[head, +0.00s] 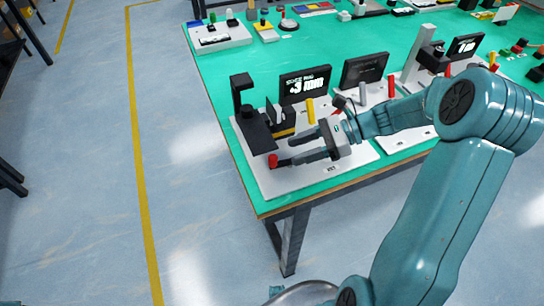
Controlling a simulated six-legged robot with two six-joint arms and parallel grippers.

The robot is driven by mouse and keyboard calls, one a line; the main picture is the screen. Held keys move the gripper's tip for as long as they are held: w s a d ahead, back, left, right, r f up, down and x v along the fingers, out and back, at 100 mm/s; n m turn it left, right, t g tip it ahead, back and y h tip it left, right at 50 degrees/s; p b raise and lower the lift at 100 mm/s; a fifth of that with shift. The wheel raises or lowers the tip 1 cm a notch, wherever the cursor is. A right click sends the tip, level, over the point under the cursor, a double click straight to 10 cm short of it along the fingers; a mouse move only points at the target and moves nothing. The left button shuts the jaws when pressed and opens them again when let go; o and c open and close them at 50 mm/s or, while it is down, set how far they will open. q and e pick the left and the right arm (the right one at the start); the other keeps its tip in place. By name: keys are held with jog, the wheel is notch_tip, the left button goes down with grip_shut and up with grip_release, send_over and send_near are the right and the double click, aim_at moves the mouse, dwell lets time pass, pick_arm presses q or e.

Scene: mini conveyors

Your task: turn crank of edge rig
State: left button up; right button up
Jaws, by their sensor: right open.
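The edge rig is a white base plate (290,182) at the table's near left corner. It carries a black C-shaped bracket (247,112), a dark block with a yellow stripe (284,131) and a screen (305,86) showing large text that seems to read 3 mm. A red knob (272,160), seemingly the crank handle, stands at the front left of the plate. My right gripper (285,151) is open and points left over the plate. Its lower fingertip is at the red knob; I cannot tell whether they touch. The crank's arm is not clear. My left gripper is out of view.
A second screen (364,70) and a similar station with a grey post (416,58) stand to the right. A yellow peg (310,110) stands behind the gripper. A white switch panel (219,36) lies at the back left. The green table (222,72) is bare on the left.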

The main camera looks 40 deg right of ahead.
aim_at(273, 157)
jog(key=x, duration=0.7)
jog(key=shift+w+a+f, duration=0.15)
jog(key=shift+c, duration=0.4)
grip_shut()
